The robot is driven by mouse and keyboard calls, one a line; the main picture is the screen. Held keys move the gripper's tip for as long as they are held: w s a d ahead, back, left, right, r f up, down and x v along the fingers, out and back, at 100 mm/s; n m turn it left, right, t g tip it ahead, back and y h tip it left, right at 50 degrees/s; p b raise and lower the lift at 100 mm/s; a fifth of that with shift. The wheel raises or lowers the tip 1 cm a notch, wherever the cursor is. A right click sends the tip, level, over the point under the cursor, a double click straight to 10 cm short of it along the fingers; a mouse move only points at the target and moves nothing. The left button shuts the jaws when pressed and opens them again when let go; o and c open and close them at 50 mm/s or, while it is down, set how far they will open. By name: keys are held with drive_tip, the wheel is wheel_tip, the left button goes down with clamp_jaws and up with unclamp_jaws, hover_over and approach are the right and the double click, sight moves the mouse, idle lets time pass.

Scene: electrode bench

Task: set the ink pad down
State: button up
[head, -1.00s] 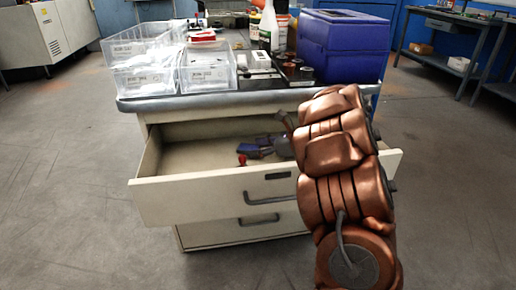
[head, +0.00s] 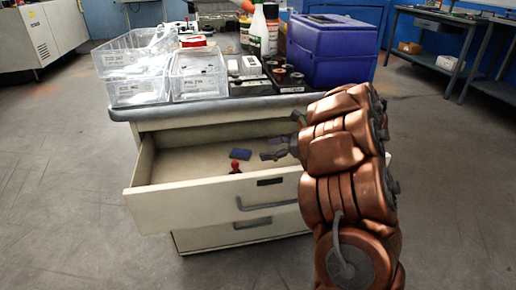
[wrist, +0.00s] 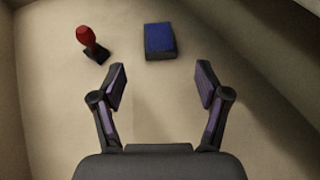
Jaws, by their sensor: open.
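The ink pad (head: 240,154) is a small dark blue block lying on the floor of the open drawer (head: 190,203). In the wrist view the ink pad (wrist: 160,41) lies flat just beyond my fingertips, untouched. My gripper (head: 274,149) is low inside the drawer, to the right of the pad in the head view. In the wrist view my gripper (wrist: 160,77) is open and empty, its fingers spread wide.
Drawer walls enclose my gripper. The bench top above holds clear bins (head: 198,72), a blue box (head: 333,52), bottles (head: 258,31) and small dark jars. The drawer's left part is bare.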

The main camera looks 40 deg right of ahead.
drive_tip(key=shift+p+v, duration=0.5)
drive_tip(key=shift+v, duration=1.95)
